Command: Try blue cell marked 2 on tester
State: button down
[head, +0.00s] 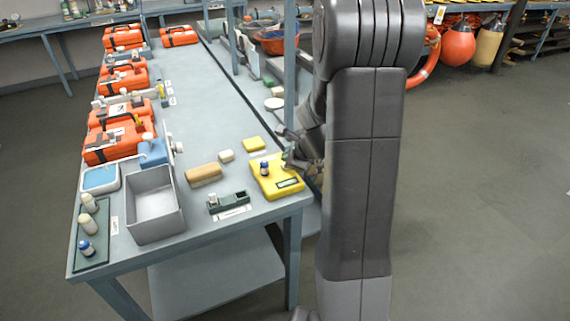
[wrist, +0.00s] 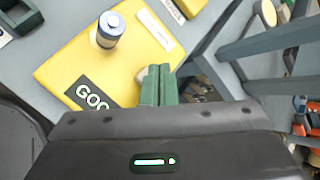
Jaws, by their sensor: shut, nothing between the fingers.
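The yellow tester (head: 268,186) lies near the right end of the bench; it also fills much of the wrist view (wrist: 68,62). A blue and white cell (wrist: 108,28) stands upright on it, also in the head view (head: 264,168); I cannot read a mark on it. The tester's dark display (wrist: 92,97) shows "GOO", the rest hidden by my fingers. My gripper (wrist: 156,72) is shut and empty over the tester, beside the cell and apart from it. A pale knob (wrist: 142,74) is partly hidden by the fingertips. In the head view my gripper (head: 290,160) is at the tester's far right.
A green tray (head: 100,259) at front left holds two pale cells and one blue cell (head: 87,247). A grey bin (head: 153,205), a dark green holder (head: 229,203), a tan block (head: 204,175) and orange cases (head: 115,140) stand on the bench. A blue-grey post (head: 291,60) rises behind my gripper.

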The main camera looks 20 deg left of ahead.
notch_tip(320, 180, up, 5)
jog(key=p, duration=0.4)
jog(key=shift+p, duration=0.3)
jog(key=shift+f, duration=0.1)
dwell(0.5)
